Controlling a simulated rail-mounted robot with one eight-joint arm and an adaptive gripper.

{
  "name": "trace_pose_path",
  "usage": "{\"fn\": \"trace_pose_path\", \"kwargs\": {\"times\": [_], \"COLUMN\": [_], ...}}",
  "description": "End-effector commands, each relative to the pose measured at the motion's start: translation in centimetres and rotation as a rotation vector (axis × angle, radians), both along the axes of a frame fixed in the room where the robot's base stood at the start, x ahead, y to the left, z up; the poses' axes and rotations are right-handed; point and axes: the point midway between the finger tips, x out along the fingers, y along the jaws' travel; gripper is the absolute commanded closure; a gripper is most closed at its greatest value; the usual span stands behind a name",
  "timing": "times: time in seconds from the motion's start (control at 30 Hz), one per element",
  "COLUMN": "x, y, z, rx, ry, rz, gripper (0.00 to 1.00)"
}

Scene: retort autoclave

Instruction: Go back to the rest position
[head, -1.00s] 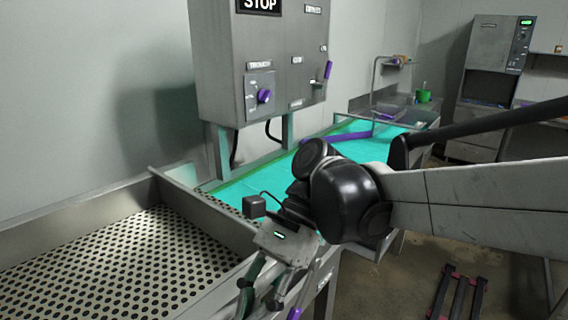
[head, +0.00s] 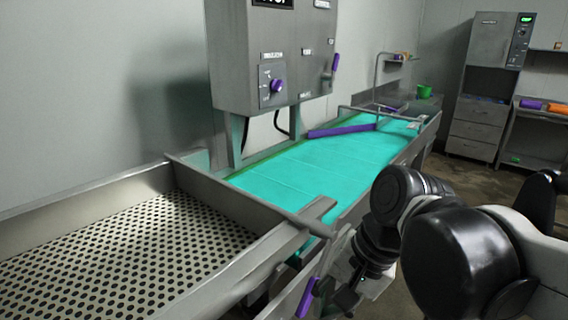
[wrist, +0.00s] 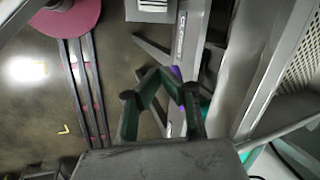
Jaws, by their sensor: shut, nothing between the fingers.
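My gripper (wrist: 158,74) shows in the wrist view with its two green and dark fingers drawn together at the tips and nothing between them. It is above the floor, beside the metal frame of the line, and apart from it as far as I can tell. In the head view my dark arm joints are at the lower right, in front of the belt's near side. They and the frame edge hide most of the gripper there.
A perforated metal tray (head: 130,262) is at the lower left. A turquoise belt (head: 320,163) runs to the back. A grey control box (head: 240,60) with purple handles hangs above it. A grey cabinet (head: 481,120) stands behind. Dark floor rails (wrist: 82,90) show below.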

Motion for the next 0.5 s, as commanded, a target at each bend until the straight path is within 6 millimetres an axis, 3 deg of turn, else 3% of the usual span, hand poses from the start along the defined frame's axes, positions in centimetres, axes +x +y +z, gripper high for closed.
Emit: {"fn": "trace_pose_path", "kwargs": {"times": [0.1,0.3,0.5], "x": [0.4,1.1,1.3], "y": [-3.9,-9.6,-12.6], "z": [-1.3,-2.3,-2.3], "rx": [-0.101,-0.314,-0.461], "ry": [-0.187,-0.451,-0.582], "rz": [0.055,0.182,0.271], "gripper": [1.00,1.00,1.00]}}
